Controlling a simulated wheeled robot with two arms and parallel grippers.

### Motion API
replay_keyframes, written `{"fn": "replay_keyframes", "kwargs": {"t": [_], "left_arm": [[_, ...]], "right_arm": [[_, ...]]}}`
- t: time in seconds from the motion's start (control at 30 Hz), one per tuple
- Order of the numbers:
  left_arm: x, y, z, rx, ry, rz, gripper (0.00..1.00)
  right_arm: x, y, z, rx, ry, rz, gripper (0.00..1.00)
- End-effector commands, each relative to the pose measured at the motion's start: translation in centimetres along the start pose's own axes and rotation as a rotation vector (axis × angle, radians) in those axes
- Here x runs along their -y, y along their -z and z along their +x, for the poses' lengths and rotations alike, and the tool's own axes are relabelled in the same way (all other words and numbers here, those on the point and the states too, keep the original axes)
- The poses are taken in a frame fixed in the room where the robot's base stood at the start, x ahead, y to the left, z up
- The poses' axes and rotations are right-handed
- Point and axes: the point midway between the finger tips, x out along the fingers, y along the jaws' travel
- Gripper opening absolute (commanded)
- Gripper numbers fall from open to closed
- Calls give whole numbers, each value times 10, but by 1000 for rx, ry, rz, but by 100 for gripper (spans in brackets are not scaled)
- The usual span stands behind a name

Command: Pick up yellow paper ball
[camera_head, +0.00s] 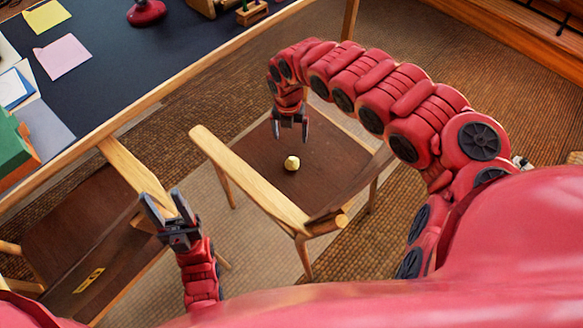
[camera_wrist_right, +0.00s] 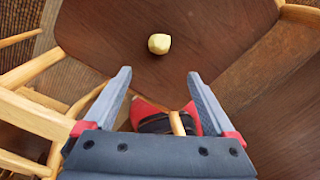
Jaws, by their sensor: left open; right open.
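The yellow paper ball (camera_head: 292,163) is small and crumpled and lies on the brown seat of a wooden chair (camera_head: 262,160). It also shows in the right wrist view (camera_wrist_right: 159,43), beyond the fingertips and roughly centred between them. My right gripper (camera_head: 291,132) is open and empty, pointing down above the seat, apart from the ball. Its two fingers also show in the right wrist view (camera_wrist_right: 158,80). My left gripper (camera_head: 165,206) is open and empty at the lower left, pointing up, away from the ball.
The chair's light wooden rail (camera_head: 245,180) runs beside the seat. A second chair (camera_head: 80,225) stands at the lower left, near my left gripper. A dark-topped desk (camera_head: 140,60) with papers fills the upper left. Woven carpet (camera_head: 480,100) lies free at the upper right.

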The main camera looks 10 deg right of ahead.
Motion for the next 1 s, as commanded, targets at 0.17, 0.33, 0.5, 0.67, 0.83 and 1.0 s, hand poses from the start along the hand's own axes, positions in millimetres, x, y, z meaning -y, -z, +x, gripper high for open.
{"fn": "replay_keyframes", "kwargs": {"t": [0.17,0.33,0.5,0.67,0.83,1.0], "left_arm": [[0,-2,-10,0,0,0,50],[-1,-4,-21,0,0,0,50],[-1,-4,-26,0,0,0,50],[-1,-5,-28,0,0,0,50],[-2,-6,-36,0,0,0,50],[-2,-7,-39,0,0,0,50]], "right_arm": [[0,3,41,-7,2,-1,90],[-1,2,82,-5,-1,-1,90],[-1,2,108,-4,0,-1,90],[0,1,117,-2,1,-1,90],[-4,0,142,-2,-3,0,90],[-3,-1,162,-1,-2,0,90]]}}
